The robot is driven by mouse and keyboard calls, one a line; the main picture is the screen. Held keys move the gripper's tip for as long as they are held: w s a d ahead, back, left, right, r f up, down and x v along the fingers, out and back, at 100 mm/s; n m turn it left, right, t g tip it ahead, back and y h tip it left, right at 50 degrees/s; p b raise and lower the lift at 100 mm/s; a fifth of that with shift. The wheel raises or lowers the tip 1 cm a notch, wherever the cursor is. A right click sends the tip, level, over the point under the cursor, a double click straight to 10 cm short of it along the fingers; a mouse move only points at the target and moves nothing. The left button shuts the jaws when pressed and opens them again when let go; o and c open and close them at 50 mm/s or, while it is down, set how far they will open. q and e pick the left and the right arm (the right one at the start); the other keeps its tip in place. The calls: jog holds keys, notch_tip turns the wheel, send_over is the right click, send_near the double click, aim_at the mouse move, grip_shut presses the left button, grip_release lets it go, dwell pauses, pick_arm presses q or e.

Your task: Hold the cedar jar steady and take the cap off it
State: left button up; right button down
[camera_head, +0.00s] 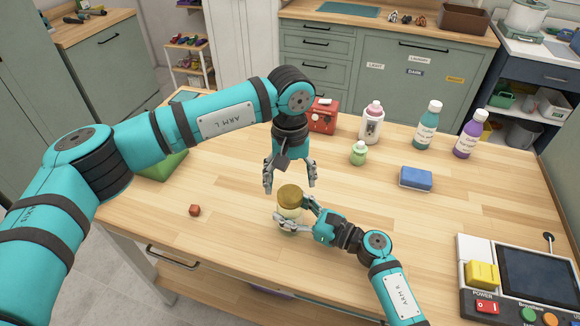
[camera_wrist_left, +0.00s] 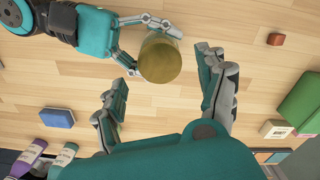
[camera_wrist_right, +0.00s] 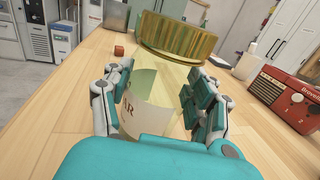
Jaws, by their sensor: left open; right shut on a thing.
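The cedar jar (camera_head: 288,214) stands upright on the wooden table, a pale glass body with a white label and a wide gold cap (camera_head: 290,194) on top. My right gripper (camera_head: 296,216) is shut around the jar's body; the jar body (camera_wrist_right: 150,100) also shows between its fingers in the right wrist view. My left gripper (camera_head: 290,182) is open, pointing down, above and behind the cap, and holds nothing. In the left wrist view the cap (camera_wrist_left: 159,60) lies beyond the left fingertips, seen from above. The cap sits on the jar.
A small red-brown cube (camera_head: 195,210) lies left of the jar. A blue sponge (camera_head: 415,178), a green bottle (camera_head: 358,153), several taller bottles and a red box (camera_head: 322,116) stand behind and to the right. A control panel (camera_head: 525,275) is at the right front.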

aim_at(290, 193)
pick_arm(q)
jog(key=shift+f, duration=2)
jog(key=shift+c, duration=0.4)
